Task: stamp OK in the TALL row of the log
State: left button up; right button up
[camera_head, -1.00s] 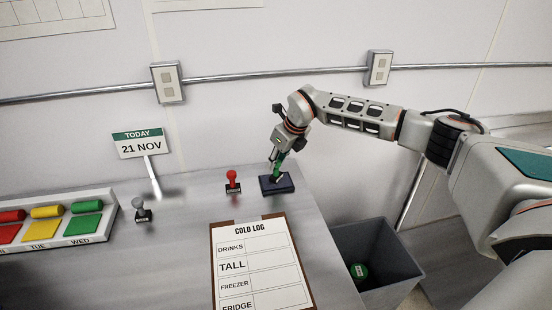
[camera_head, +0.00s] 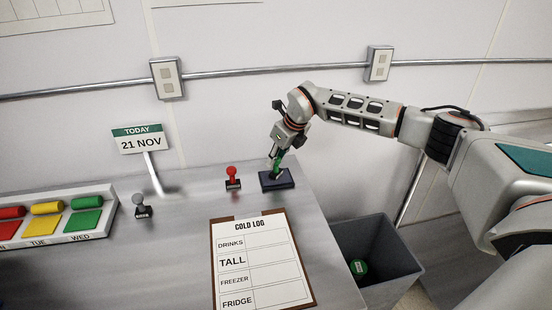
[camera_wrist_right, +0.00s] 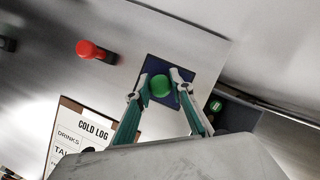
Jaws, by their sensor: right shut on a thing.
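The cold log (camera_head: 263,262) lies on a brown clipboard on the counter. Its TALL row (camera_head: 272,257) is second from the top and its box looks blank. My right gripper (camera_head: 276,168) is shut on a green-handled stamp (camera_wrist_right: 161,86), seen from above in the right wrist view. The stamp is over the dark ink pad (camera_head: 290,182) behind the log; I cannot tell whether it touches. A red-handled stamp (camera_head: 232,178) and a grey-handled stamp (camera_head: 141,206) stand upright on the counter to the left. My left gripper is out of view.
A TODAY sign (camera_head: 141,140) reads 21 NOV. A rack of coloured day blocks (camera_head: 60,226) sits at the left. A grey bin (camera_head: 392,262) holding a round green item (camera_head: 358,267) stands right of the counter. A metal rail (camera_head: 270,73) runs along the wall.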

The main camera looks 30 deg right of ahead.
jog(key=shift+f, duration=0.45)
dwell(0.3)
dwell(0.5)
jog(key=shift+r, duration=3.55)
